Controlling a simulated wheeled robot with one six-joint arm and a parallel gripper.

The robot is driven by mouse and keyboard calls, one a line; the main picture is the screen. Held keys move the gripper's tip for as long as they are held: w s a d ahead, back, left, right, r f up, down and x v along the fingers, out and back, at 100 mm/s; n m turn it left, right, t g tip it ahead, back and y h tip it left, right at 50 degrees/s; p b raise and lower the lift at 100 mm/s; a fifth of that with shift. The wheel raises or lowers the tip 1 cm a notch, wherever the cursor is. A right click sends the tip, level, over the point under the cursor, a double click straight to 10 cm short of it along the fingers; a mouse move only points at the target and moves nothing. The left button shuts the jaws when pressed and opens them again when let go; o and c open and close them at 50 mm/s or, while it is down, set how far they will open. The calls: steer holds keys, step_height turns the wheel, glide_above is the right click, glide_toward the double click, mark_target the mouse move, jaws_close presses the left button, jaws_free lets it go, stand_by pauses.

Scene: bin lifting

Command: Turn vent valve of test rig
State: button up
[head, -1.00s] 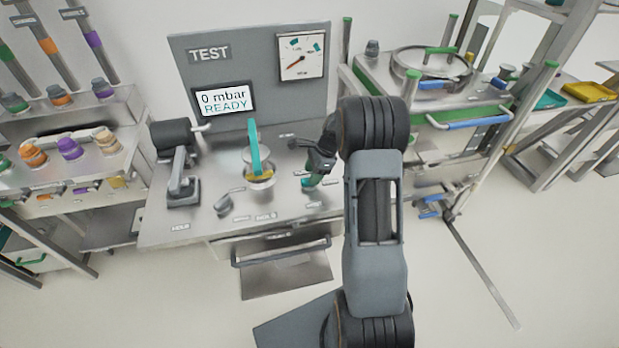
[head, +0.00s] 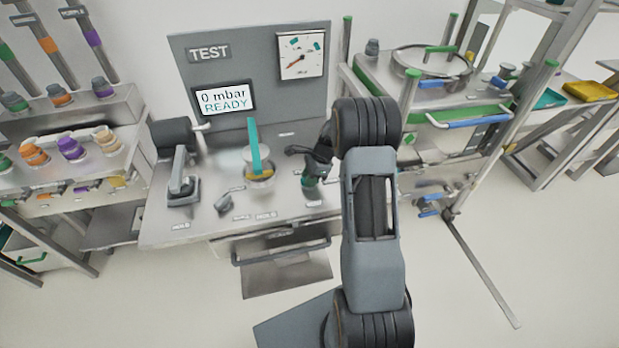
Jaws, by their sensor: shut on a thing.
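The test rig (head: 215,215) is a grey bench with an upright panel marked TEST. The vent valve (head: 309,185), a small dark part with green, stands on the right of the bench top. My gripper (head: 312,177) reaches down over it and is shut on it. The fingers and wrist hide much of the valve, so its exact angle cannot be told.
A metal pot with an upright teal handle (head: 253,145) stands mid-bench, left of my gripper. A grey lever clamp (head: 181,175) stands farther left. Shelves with coloured caps (head: 70,148) flank the left; a metal cart (head: 440,95) stands close on the right.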

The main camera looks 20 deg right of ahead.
steer(key=c, duration=0.3)
steer(key=n+g, duration=0.1)
steer(key=n, duration=0.2)
steer(key=shift+w+n+g, duration=0.1)
steer(key=shift+n+g, duration=0.2)
steer(key=shift+n, duration=0.1)
steer(key=n, duration=0.2)
steer(key=n+g+b, duration=0.1)
steer(key=n, duration=0.1)
steer(key=shift+n+g+h, duration=0.3)
steer(key=n+g+h, duration=0.1)
steer(key=n, duration=0.3)
steer(key=shift+w+a, duration=0.1)
steer(key=shift+n+g+h+b, duration=0.25)
steer(key=shift+n+h, duration=0.2)
steer(key=shift+n, duration=0.9)
steer(key=shift+n+g+h+b, duration=0.15)
steer(key=shift+n+g+h, duration=0.25)
steer(key=shift+n, duration=0.95)
